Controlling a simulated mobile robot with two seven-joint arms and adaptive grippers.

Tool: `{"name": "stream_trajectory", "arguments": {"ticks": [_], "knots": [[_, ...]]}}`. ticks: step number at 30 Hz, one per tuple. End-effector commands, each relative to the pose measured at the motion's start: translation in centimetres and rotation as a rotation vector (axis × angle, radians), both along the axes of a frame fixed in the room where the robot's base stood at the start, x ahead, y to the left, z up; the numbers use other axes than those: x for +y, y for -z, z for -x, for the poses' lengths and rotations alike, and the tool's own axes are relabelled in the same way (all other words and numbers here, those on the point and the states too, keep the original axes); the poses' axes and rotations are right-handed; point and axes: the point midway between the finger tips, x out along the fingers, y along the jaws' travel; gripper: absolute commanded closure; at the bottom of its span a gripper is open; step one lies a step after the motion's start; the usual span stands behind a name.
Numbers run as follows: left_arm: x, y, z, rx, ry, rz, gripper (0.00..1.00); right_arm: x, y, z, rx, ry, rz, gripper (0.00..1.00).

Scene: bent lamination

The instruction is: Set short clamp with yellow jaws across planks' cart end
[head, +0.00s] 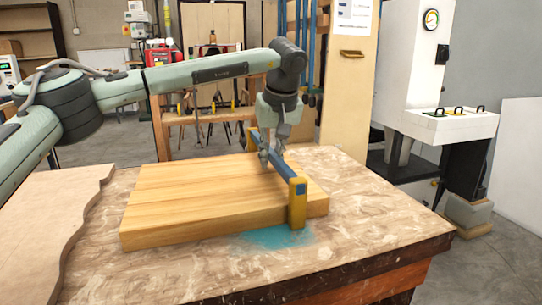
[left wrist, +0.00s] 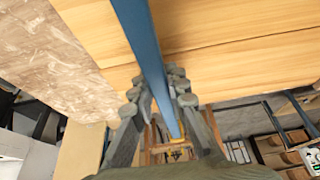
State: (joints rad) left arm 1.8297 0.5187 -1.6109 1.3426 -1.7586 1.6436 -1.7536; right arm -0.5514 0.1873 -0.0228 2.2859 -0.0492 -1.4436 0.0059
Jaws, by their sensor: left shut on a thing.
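The light wood planks (head: 195,195) lie side by side on the worktable (head: 370,215). They also show in the left wrist view (left wrist: 240,30). The short clamp, with a blue bar (head: 270,155) and yellow jaws, lies across the planks near their right end. Its near jaw (head: 298,203) stands upright at the planks' front edge; I cannot tell whether it touches. My left gripper (head: 272,153) is shut on the blue bar from above. In the left wrist view the bar (left wrist: 145,40) runs between my fingers (left wrist: 158,85). My right gripper is not in view.
A wavy-edged board (head: 50,215) lies at the table's left. A blue patch (head: 275,238) marks the tabletop before the near jaw. A wooden rack with yellow-jawed clamps (head: 200,115) stands behind the table. A white machine (head: 435,125) is at right. The table's right part is clear.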

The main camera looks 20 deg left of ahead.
Motion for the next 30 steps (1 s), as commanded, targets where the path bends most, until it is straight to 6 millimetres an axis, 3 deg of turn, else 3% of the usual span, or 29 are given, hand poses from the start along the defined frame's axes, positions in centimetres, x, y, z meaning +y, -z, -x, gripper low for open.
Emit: {"name": "stream_trajectory", "arguments": {"ticks": [2,3,8,16,20,30], "knots": [[0.0,0.1,0.0,0.002,0.001,-0.001,1.0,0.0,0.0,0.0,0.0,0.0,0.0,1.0],[0.0,0.1,0.0,0.002,0.001,-0.001,0.81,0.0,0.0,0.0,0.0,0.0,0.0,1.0],[0.0,0.1,0.0,0.002,0.001,-0.001,0.61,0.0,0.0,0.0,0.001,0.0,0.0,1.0],[0.0,0.2,0.1,0.006,0.0,-0.001,0.61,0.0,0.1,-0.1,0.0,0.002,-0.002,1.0],[-0.2,-0.6,0.3,0.002,0.001,0.0,0.61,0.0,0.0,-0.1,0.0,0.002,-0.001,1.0],[-1.7,-6.9,2.4,0.0,0.002,0.0,0.61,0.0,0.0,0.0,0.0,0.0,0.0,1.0]]}}
